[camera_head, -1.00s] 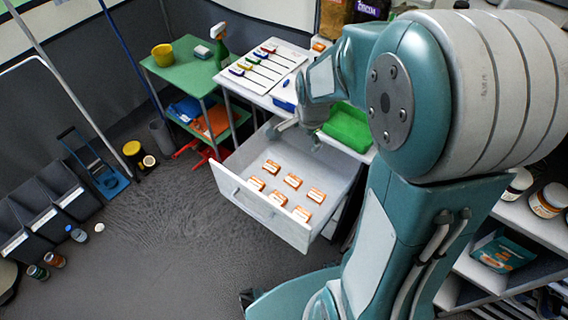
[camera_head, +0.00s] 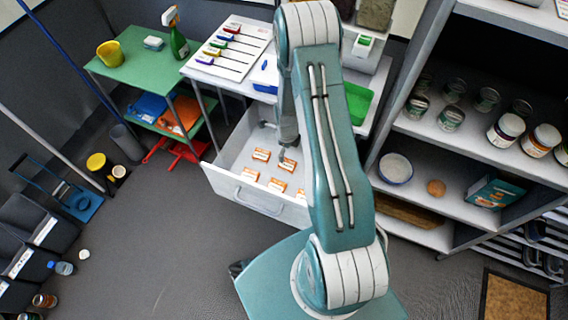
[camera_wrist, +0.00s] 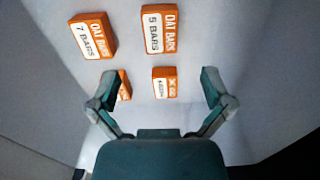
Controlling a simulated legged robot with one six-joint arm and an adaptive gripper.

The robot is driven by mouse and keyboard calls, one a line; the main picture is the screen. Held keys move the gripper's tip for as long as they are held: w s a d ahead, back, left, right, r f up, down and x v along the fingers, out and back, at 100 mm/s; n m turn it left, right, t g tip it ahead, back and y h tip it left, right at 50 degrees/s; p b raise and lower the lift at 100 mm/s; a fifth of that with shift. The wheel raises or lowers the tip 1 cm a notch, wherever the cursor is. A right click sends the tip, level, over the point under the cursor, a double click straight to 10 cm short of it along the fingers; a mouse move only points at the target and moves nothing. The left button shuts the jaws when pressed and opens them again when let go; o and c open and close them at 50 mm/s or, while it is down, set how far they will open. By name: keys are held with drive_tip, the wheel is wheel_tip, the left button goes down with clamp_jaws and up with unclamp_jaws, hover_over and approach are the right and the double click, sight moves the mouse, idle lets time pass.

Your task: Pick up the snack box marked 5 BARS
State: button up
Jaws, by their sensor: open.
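The snack box marked 5 BARS (camera_wrist: 160,30) lies in the drawer, orange with a white label, at the top middle of the wrist view. My gripper (camera_wrist: 160,84) is open, with its fingers spread low in that view and the 5 BARS box beyond the fingertips. A box marked 7 BARS (camera_wrist: 93,36) lies to its left. Another orange box (camera_wrist: 164,83) shows between the fingers, its label too small to read. One more (camera_wrist: 124,86) is partly hidden by the left finger. In the head view, the arm reaches down into the open drawer (camera_head: 240,190); labels there are unreadable.
A white worktop (camera_head: 229,62) with a chart is behind the drawer, and a green table (camera_head: 128,66) stands left. Shelves with jars (camera_head: 506,130) stand right.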

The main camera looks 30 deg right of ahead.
sight(287, 163)
drive_tip(key=f, duration=0.4)
drive_tip(key=shift+d, duration=0.25)
drive_tip(key=f, duration=0.4)
drive_tip(key=shift+s+a+f, duration=0.15)
drive_tip(key=shift+a+f, duration=0.1)
drive_tip(key=shift+f, duration=0.05)
drive_tip(key=shift+d+f, duration=0.1)
drive_tip(key=shift+f, duration=0.3)
drive_tip(key=c, duration=1.2)
